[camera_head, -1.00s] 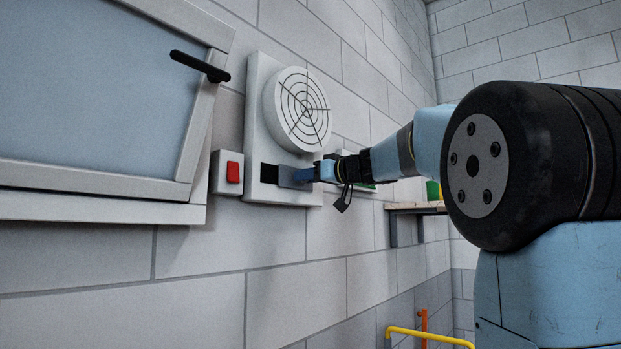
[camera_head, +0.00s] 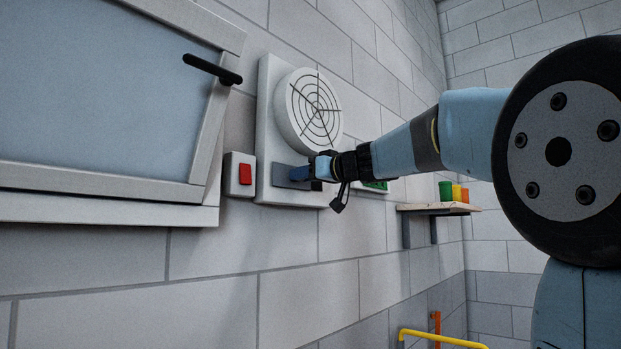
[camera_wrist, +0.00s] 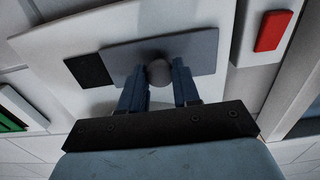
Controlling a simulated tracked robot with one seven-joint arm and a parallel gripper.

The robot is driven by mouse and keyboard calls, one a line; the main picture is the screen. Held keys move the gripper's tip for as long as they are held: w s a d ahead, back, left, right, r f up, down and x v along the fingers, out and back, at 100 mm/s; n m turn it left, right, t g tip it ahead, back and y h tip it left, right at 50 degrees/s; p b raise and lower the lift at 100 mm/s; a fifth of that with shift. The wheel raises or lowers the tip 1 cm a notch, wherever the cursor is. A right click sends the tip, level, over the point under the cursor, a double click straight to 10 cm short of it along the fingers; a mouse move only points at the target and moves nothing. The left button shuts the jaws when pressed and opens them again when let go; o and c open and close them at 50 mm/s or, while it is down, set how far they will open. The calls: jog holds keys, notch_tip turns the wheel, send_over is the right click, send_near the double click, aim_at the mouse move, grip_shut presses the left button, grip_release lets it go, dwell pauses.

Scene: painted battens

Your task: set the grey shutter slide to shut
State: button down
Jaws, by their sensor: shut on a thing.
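The grey shutter slide (camera_head: 286,177) is a flat plate low on a white wall panel (camera_head: 268,110), under a round vent. It also shows in the wrist view (camera_wrist: 200,48). It sits at the panel's left in the head view, on the red-switch side. A dark opening (camera_wrist: 90,70) shows uncovered at its other end. My gripper (camera_wrist: 158,82) has its blue fingers on either side of the slide's round grey knob (camera_wrist: 158,72) and is shut on it. In the head view my gripper (camera_head: 308,172) hides the knob and part of the opening.
A red switch (camera_head: 245,174) is just left of the panel, beside a window with a black handle (camera_head: 212,69). A green item (camera_head: 377,186) is right of the panel. A shelf (camera_head: 425,209) with coloured cups and a yellow rail (camera_head: 440,338) are farther right.

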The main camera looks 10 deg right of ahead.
jog(key=shift+a, duration=0.15)
jog(key=c, duration=0.8)
grip_release()
jog(key=shift+s, duration=0.1)
jog(key=v, duration=1.3)
jog(key=shift+s+d+f, duration=0.15)
jog(key=shift+s+d, duration=0.1)
jog(key=shift+d, duration=0.05)
